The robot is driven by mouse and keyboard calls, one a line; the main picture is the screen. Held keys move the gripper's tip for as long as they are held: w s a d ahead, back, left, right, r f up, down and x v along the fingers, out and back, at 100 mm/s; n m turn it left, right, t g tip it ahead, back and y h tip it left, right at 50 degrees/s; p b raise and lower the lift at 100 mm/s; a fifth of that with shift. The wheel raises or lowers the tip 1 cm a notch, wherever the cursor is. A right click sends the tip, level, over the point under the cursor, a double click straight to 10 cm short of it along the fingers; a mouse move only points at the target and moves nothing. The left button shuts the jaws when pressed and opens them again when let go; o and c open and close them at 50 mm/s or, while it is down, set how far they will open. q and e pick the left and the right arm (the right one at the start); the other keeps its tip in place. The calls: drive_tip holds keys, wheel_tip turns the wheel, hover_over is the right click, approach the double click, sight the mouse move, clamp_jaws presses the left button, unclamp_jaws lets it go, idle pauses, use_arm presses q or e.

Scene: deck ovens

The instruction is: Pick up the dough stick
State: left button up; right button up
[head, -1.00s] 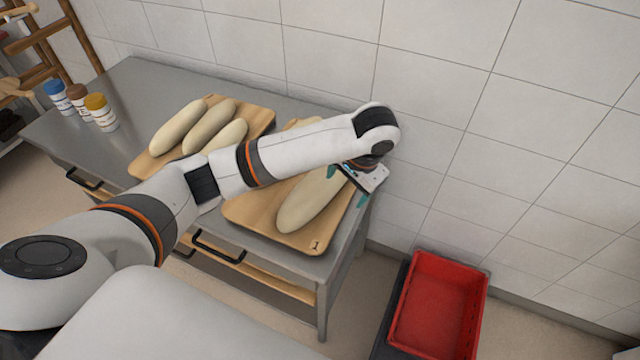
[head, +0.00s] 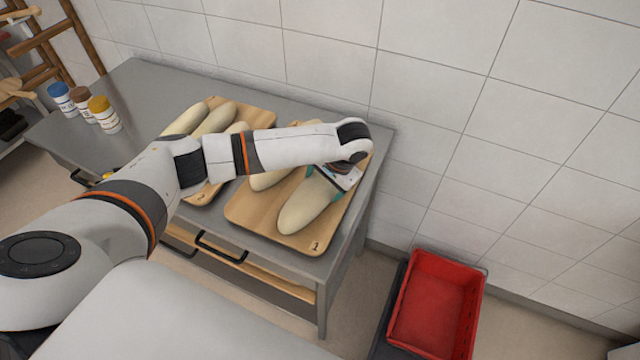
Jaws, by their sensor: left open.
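A pale dough stick (head: 303,211) lies on the right-hand wooden board (head: 262,222), which is marked 1. My left gripper (head: 328,180) is open at the far part of this stick, with its teal fingertips close to the dough. I cannot tell whether they touch it. A second dough stick (head: 268,179) lies to its left on the same board, mostly hidden by my left arm. Several more dough sticks (head: 213,119) lie on the left-hand wooden board (head: 258,115), partly hidden behind my arm. My right gripper is not in view.
The boards stand on a grey metal table (head: 150,95) against a white tiled wall. Several small jars with coloured lids (head: 103,114) stand at the table's left. A red crate (head: 437,305) stands on the right, below table height.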

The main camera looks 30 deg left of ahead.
use_arm(q)
drive_tip(key=shift+x, duration=1.25)
drive_tip(key=c, duration=0.9)
